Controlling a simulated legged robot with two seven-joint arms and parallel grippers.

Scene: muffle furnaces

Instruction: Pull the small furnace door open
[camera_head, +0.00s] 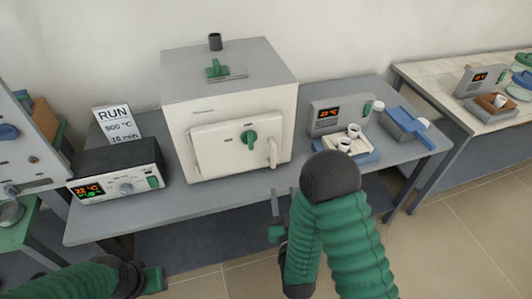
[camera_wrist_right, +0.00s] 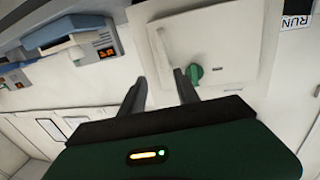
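The small furnace is a white box with a grey top (camera_head: 230,70) standing on the grey bench. Its white door (camera_head: 215,155) looks shut, with a green knob (camera_head: 249,137) and a pale vertical handle (camera_head: 273,153) near its right edge. In the right wrist view the handle (camera_wrist_right: 163,50) shows ahead, in line with the gap between my fingers. My right gripper (camera_head: 284,193) is open and empty, below and in front of the handle, apart from it. Its two dark fingers also show in the right wrist view (camera_wrist_right: 160,92). My left gripper (camera_head: 153,280) is low at the left; its fingers cannot be made out.
A controller box (camera_head: 115,170) and a RUN sign (camera_head: 117,124) stand left of the furnace. A grey scale (camera_head: 340,114), a tray with white crucibles (camera_head: 345,145) and a blue-handled item (camera_head: 405,122) lie to its right. The bench front (camera_head: 180,205) before the door is clear.

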